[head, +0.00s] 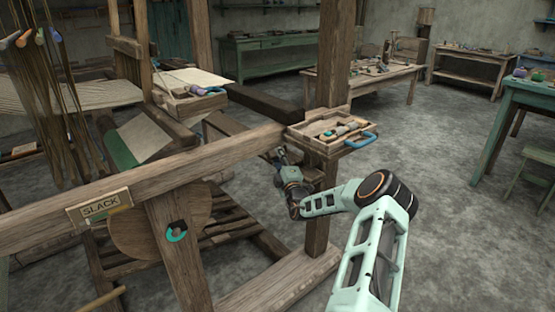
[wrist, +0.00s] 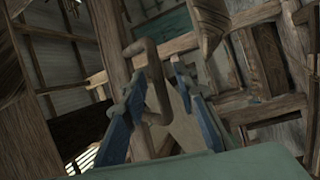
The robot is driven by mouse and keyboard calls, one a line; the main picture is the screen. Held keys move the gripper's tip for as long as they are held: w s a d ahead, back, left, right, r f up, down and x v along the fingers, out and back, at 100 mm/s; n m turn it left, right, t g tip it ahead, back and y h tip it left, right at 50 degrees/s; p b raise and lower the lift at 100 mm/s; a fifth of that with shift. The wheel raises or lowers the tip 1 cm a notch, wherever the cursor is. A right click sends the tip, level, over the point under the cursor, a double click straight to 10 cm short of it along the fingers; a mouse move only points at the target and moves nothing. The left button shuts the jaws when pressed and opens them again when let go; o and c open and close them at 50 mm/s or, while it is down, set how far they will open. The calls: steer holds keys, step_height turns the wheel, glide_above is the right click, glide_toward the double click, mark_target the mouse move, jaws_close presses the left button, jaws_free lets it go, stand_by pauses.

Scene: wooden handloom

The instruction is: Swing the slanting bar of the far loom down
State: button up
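The wooden loom fills the left and middle of the head view, with a long front beam (head: 215,157) and an upright post (head: 332,60). I cannot tell for sure which piece is the slanting bar. A brown bent rod (wrist: 152,72) shows between the blue fingers of my gripper (wrist: 158,75) in the wrist view. The fingers stand apart, with gaps beside the rod; whether either touches it is unclear. In the head view my gripper (head: 281,156) is small and dark, low beside the post and below the beam, its tips partly hidden.
A wooden tray (head: 300,136) with tools and a blue handle sits at the post, above my gripper. A "SLACK" sign (head: 100,205) and a teal ring (head: 177,232) are on the loom's front. Tables stand behind and right. The grey floor at right is mostly clear.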

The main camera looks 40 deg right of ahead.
steer(key=shift+c, duration=0.4)
jaws_close()
steer(key=f+n, duration=0.1)
steer(key=f+n+b, duration=0.1)
steer(key=f, duration=0.1)
steer(key=shift+d+t, duration=0.3)
steer(key=shift+d, duration=0.1)
steer(key=shift+o, duration=0.4)
jaws_free()
